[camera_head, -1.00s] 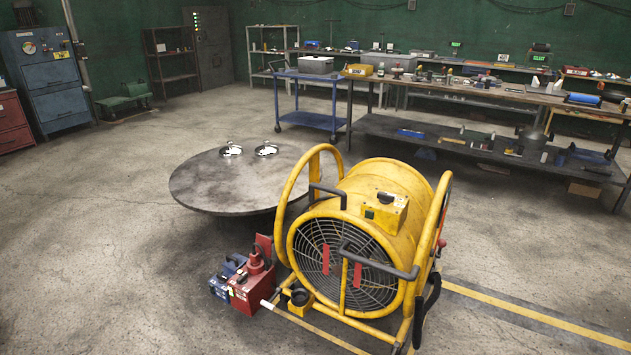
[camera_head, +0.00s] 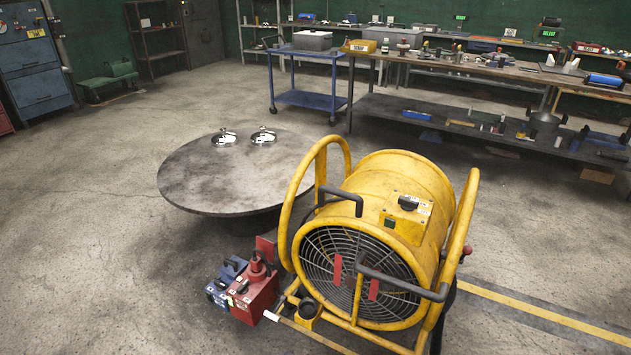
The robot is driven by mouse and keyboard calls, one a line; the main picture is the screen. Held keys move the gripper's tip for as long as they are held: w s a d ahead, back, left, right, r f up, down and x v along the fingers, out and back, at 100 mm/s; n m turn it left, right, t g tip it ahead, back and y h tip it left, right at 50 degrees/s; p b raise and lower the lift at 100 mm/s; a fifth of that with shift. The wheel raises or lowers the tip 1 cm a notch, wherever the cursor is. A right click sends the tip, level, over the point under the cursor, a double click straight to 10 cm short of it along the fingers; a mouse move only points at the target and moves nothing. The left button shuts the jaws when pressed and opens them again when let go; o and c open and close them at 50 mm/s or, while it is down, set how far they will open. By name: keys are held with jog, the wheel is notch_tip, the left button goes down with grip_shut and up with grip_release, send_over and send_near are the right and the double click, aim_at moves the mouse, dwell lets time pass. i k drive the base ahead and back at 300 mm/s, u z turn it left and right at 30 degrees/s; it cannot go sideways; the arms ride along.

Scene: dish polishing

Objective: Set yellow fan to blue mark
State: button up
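The yellow fan (camera_head: 408,185) stands upright in its tubular frame on the concrete floor, right of the middle of the head view. Its round grille (camera_head: 350,262) faces toward me, with red tags on it. Dark bar handles show at its upper left (camera_head: 340,196) and across its front right (camera_head: 405,283). A red knob (camera_head: 467,250) shows at its right side. The lower end of the frame is cut off by the picture's bottom edge. I see no blue mark on the visible floor. My gripper is not in view.
A red box (camera_head: 252,297) and a blue box (camera_head: 222,285) sit close against the fan's left. A low round table (camera_head: 200,180) with two shiny round items stands behind left. A blue cart (camera_head: 308,98) and long workbench (camera_head: 470,68) lie beyond. The left floor is clear; a yellow line (camera_head: 540,312) runs right.

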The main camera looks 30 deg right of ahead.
aim_at(400, 243)
jog(key=u, duration=0.3)
jog(key=i, duration=0.9)
jog(key=u, duration=0.15)
